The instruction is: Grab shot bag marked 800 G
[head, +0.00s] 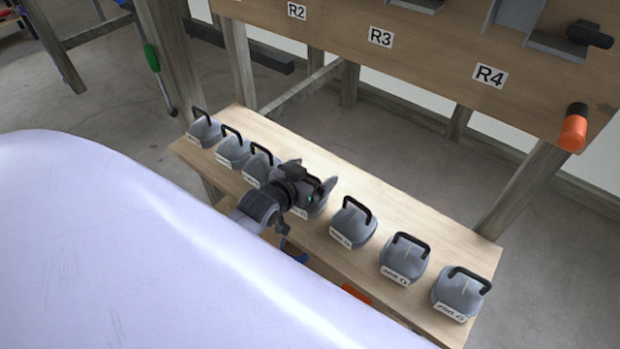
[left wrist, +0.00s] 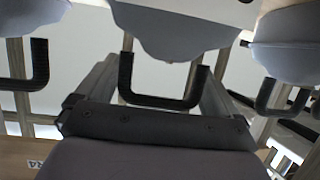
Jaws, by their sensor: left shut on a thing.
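My left gripper (head: 318,190) is over the middle of a row of grey shot bags and is shut on the black handle of one of them. This shot bag (head: 312,209) is mostly hidden by the gripper, and only the end of its label shows, so I cannot read its weight. In the left wrist view the bag (left wrist: 175,35) appears upside down, its handle (left wrist: 158,100) between the two fingers (left wrist: 155,85). It looks to be still at the wooden shelf (head: 398,228); whether it touches is hidden. My right gripper is not in view.
Shot bags stand close on both sides, including the neighbour on the right (head: 353,228). A wooden board with labels R2, R3 and R4 (head: 489,76) rises behind, with an orange-ended part (head: 573,130). A large pale smooth surface (head: 130,240) fills the lower left.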

